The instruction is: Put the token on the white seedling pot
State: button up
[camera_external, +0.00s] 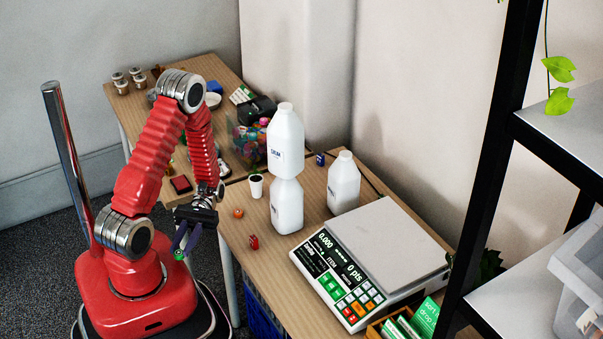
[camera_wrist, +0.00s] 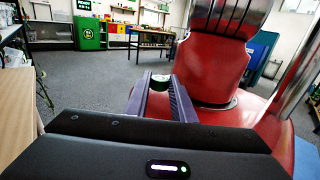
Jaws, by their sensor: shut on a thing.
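The white seedling pot (camera_external: 256,188) stands upright near the left edge of the wooden table in the external view, with dark contents at its top. My gripper (camera_external: 183,245) hangs low beside the table edge, left of and below the pot in the picture, apart from it. Its purple fingers are shut on the token (camera_external: 179,255), a small green thing at their tips. In the wrist view the token (camera_wrist: 160,77) shows between the fingertips, pale and dark with some green. The pot is not seen in the wrist view.
A small orange thing (camera_external: 238,212) and a red one (camera_external: 254,242) lie near the table's left edge. A scale (camera_external: 340,270) fills the front.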

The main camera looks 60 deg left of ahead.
jog(key=w+a+r+n+t+h, duration=0.1)
jog(key=w+n+t+h, duration=0.1)
jog(key=w+n+t, duration=0.7)
jog(key=w+a+r+n+t+h, duration=0.1)
jog(key=w+n+t, duration=0.3)
jog(key=w+t, duration=0.8)
jog(key=w+a+r+n+t+y, duration=0.1)
jog(key=w+a+n+t+y, duration=0.3)
jog(key=a, duration=0.7)
jog(key=w+a+r+n+t+y, duration=0.1)
jog(key=w+a+n+t+y, duration=0.4)
jog(key=a+y, duration=0.6)
jog(key=w+a+n, duration=0.1)
jog(key=w+n, duration=0.1)
jog(key=n, duration=0.1)
jog(key=shift+w+a+r+n, duration=0.2)
jog(key=shift+w+r+n, duration=0.1)
jog(key=shift+w+r, duration=0.1)
jog(key=shift+f, duration=0.15)
send_over(256, 183)
jog(key=s+a, duration=0.2)
jog(key=shift+w+a+f, duration=0.1)
jog(key=shift+f, duration=1.3)
jog(key=shift+w+a+f, duration=0.1)
jog(key=shift+f, duration=1.3)
jog(key=shift+f, duration=0.1)
jog(key=shift+f, duration=2)
